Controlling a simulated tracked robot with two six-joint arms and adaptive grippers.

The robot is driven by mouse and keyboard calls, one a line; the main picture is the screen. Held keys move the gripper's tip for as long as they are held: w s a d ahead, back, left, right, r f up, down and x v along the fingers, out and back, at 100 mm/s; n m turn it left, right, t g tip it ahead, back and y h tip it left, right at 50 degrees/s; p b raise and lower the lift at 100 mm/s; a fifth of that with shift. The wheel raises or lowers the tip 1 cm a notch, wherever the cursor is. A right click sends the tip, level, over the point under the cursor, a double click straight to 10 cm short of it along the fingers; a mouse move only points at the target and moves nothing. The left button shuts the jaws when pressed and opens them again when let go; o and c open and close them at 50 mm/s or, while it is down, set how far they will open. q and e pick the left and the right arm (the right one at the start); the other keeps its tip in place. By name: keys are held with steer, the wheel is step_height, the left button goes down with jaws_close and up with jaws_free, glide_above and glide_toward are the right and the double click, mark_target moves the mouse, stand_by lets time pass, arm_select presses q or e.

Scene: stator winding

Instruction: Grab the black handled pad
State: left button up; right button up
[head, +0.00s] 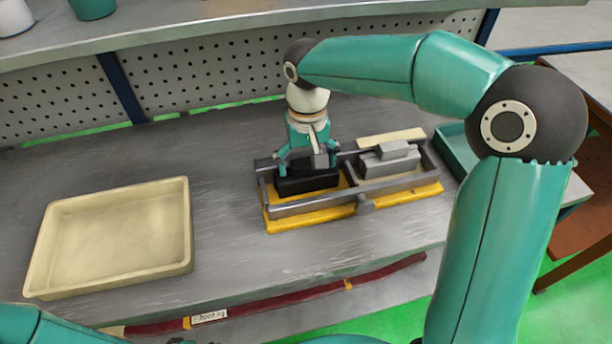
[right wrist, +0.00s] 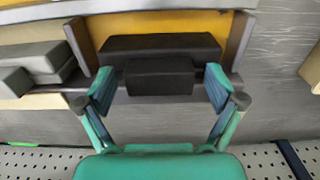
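The black handled pad (head: 309,183) lies in the left part of a yellow and grey frame (head: 288,224) on the table. In the right wrist view the pad (right wrist: 205,44) is a long dark block, with its shorter black handle (right wrist: 159,77) in front of it. My right gripper (head: 308,158) is just above the pad and points down. In the right wrist view this gripper (right wrist: 160,88) is open, with one finger on each side of the handle and a visible gap at both sides. My left gripper is not in view.
A grey handled block (head: 390,161) sits in the frame's right part. An empty cream tray (head: 180,268) stands at the left of the table. A teal tray (head: 456,150) is at the right. A perforated panel (head: 200,80) and shelf are behind. The table between tray and frame is clear.

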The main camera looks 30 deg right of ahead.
steer(key=c, duration=1.3)
steer(key=shift+c, duration=0.5)
steer(key=shift+r, duration=0.25)
